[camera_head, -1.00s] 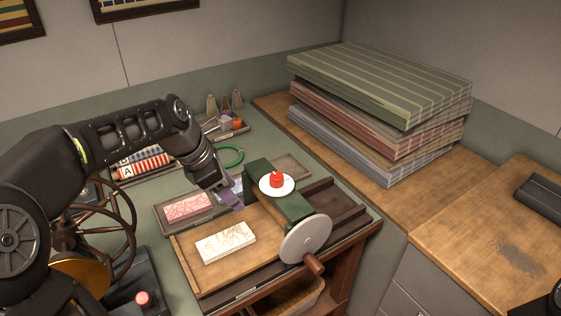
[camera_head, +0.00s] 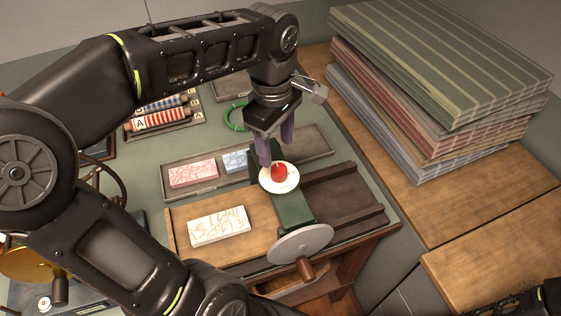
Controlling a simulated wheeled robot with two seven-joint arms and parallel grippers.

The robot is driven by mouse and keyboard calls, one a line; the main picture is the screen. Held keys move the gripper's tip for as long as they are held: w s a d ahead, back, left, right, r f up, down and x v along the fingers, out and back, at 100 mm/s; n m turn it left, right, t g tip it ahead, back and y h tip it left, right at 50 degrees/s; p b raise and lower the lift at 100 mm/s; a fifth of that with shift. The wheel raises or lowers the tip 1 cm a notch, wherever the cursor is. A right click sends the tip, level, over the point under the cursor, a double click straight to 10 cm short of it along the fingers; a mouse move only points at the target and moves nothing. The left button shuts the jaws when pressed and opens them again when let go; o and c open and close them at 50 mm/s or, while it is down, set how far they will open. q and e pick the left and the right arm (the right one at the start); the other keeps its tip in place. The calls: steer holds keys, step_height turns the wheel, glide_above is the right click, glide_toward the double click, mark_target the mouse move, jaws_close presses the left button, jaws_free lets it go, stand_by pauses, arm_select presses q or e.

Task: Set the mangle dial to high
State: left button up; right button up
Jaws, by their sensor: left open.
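The mangle (camera_head: 293,207) stands on the workbench, with a green top housing, a wooden bed and a grey side wheel (camera_head: 300,243) with a brown handle. On the housing is a white round dial plate (camera_head: 270,186) with a red knob (camera_head: 280,171). Which setting the knob points at is too small to read. My left gripper (camera_head: 276,152) is open and points down just behind the dial. Its purple fingers are close to the knob, and one overlaps the dial plate's back edge in the picture. Whether they touch cannot be told.
A white carved block (camera_head: 219,226) lies on the mangle's wooden bed. Behind it a tray (camera_head: 318,143) holds a pink block (camera_head: 193,172) and a blue block. Striped rolls (camera_head: 160,120) lie at the left. Stacked striped fabrics (camera_head: 440,75) stand on the wooden counter at the right.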

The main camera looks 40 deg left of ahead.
mark_target(278, 168)
arm_select(q)
steer(key=shift+w+f, duration=0.15)
steer(key=shift+w, duration=0.1)
steer(key=shift+s+f, duration=0.1)
steer(key=shift+f, duration=0.55)
steer(key=f+p, duration=0.1)
steer(key=f, duration=0.5)
steer(key=shift+w+f, duration=0.15)
steer(key=shift+w, duration=0.05)
jaws_close()
